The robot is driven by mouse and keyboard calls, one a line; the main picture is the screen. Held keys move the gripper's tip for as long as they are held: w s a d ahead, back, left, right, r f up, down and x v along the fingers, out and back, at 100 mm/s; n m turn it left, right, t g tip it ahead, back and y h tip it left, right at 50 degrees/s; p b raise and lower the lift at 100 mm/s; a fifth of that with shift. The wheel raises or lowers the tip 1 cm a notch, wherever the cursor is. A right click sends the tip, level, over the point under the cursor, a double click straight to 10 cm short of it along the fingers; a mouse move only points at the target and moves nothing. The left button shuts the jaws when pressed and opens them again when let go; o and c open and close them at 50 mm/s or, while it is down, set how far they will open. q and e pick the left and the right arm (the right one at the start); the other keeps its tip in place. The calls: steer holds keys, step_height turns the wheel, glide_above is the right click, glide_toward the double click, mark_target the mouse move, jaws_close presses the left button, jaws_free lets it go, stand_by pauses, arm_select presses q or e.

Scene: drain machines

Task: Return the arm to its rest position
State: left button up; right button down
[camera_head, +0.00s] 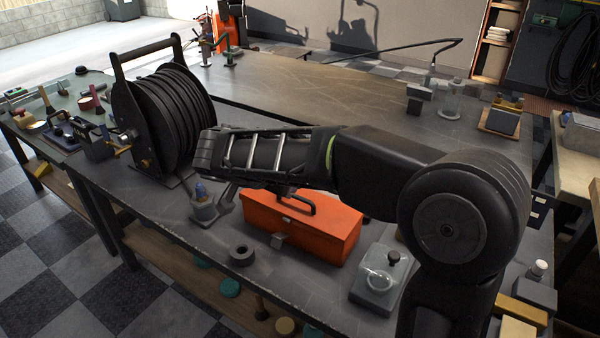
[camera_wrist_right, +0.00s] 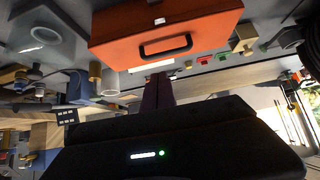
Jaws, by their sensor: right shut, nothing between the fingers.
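My right arm (camera_head: 400,170) comes in from the right and stretches leftward above the workbench. My left gripper is in neither view.
A black cable reel (camera_head: 165,115) stands left of my gripper. A tape roll (camera_head: 241,255) and a glass-domed container (camera_head: 380,280) sit near the front edge. Tools crowd the bench's left end. The bench top (camera_head: 290,95) behind the arm is mostly clear.

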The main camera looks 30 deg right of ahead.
steer(key=shift+s+a+f, duration=0.1)
steer(key=shift+s+a, duration=0.15)
steer(key=shift+a, duration=0.2)
stand_by(0.3)
